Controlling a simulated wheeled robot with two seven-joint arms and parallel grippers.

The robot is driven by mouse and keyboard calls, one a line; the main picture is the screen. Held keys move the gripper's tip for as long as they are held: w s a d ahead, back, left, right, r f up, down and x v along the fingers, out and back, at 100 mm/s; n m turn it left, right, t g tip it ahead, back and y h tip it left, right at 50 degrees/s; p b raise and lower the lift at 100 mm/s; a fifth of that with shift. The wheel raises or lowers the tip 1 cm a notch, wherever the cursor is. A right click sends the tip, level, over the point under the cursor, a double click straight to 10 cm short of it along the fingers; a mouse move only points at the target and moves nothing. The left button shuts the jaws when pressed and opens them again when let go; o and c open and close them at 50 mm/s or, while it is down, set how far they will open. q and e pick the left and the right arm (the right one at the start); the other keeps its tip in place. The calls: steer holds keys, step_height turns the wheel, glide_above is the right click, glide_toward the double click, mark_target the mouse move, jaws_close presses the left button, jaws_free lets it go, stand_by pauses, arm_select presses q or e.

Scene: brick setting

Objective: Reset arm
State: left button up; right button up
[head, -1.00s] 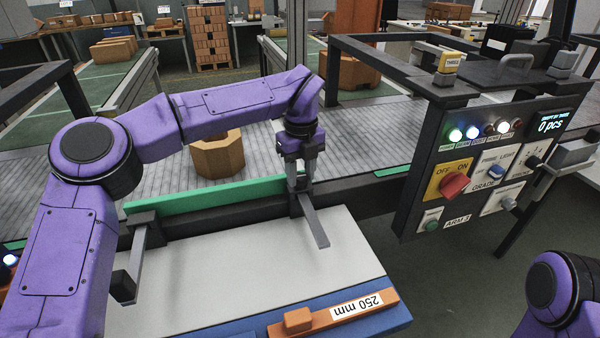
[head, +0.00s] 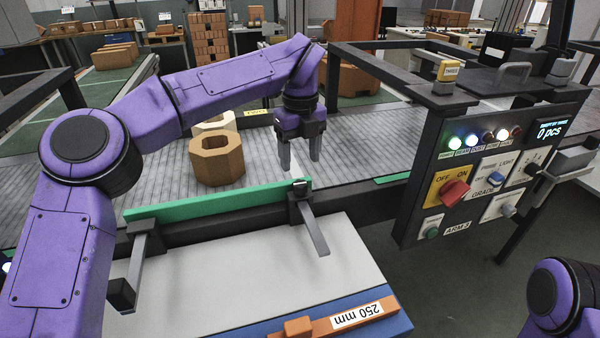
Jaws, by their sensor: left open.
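My left gripper (head: 300,158) hangs over the grey conveyor, just behind the green rail, with its two fingers pointing down. The fingers are apart and nothing shows between them. My left arm (head: 215,85) is purple, bent at the elbow and stretched out over the conveyor. Of my right arm, only a purple link (head: 556,292) shows at the lower right; its gripper is out of the picture.
An orange octagonal brick ring (head: 217,170) and a pale ring behind it (head: 215,124) sit on the conveyor (head: 360,150). The green rail (head: 220,202) and grey table (head: 240,260) lie in front. A control panel (head: 480,175) stands at right.

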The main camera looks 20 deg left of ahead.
arm_select(q)
steer(key=shift+r, duration=1.8)
